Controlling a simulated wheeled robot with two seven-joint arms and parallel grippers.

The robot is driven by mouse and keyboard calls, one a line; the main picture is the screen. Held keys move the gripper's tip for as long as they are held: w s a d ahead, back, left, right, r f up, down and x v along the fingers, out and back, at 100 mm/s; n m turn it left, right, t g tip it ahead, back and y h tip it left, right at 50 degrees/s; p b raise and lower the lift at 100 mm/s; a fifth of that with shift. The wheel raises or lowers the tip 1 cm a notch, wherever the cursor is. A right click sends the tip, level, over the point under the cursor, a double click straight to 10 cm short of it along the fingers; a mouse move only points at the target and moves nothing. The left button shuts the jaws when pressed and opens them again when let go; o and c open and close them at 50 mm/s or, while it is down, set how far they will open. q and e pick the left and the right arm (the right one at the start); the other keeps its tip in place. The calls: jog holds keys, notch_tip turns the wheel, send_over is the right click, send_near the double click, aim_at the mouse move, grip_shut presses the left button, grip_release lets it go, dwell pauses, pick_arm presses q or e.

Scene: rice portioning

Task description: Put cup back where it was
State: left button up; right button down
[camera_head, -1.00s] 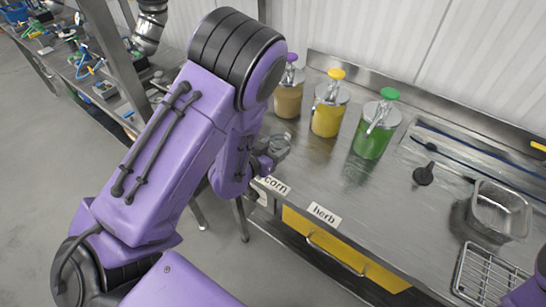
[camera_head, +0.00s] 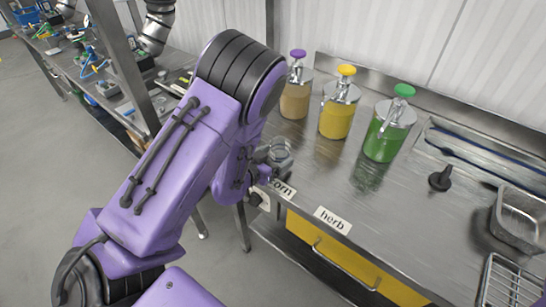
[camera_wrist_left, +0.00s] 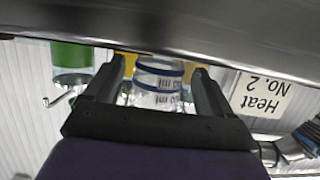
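A clear cup (camera_wrist_left: 160,82) with blue bands and dark markings appears upside down between the two fingers of my left gripper (camera_wrist_left: 161,75) in the left wrist view. Strips of yellow background show between the cup and each finger, so the gripper looks open around it. In the head view the cup (camera_head: 280,153) is at the left end of the steel counter, behind the "corn" label. My left gripper (camera_head: 268,162) is beside it there, partly hidden by my purple arm. My right gripper is not in view.
Three pump dispensers stand along the back of the counter: tan with purple top (camera_head: 296,98), yellow (camera_head: 336,121) and green (camera_head: 384,142). A black scoop-like object (camera_head: 440,180), a metal pan (camera_head: 518,218) and a wire rack (camera_head: 510,285) are at right. The counter's middle is clear.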

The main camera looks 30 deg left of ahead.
aim_at(274, 157)
pick_arm(q)
jog(key=shift+s+r, duration=0.15)
jog(key=shift+r, duration=0.1)
jog(key=b+v, duration=0.1)
jog(key=v, duration=0.4)
jog(key=shift+s, duration=0.2)
jog(key=r+p+v, duration=0.1)
jog(key=p+v, duration=0.4)
jog(key=p, duration=0.1)
jog(key=s+d+f+n+g+y, duration=0.2)
jog(key=s+f+n+g+y, duration=0.55)
jog(key=s+f, duration=1.2)
notch_tip(274, 157, down, 9)
jog(key=g+h+b, duration=0.3)
jog(key=g+b, duration=0.1)
jog(key=b, duration=0.4)
jog(key=shift+a, duration=0.15)
jog(key=shift+s+f, duration=0.1)
jog(key=shift+s, duration=0.05)
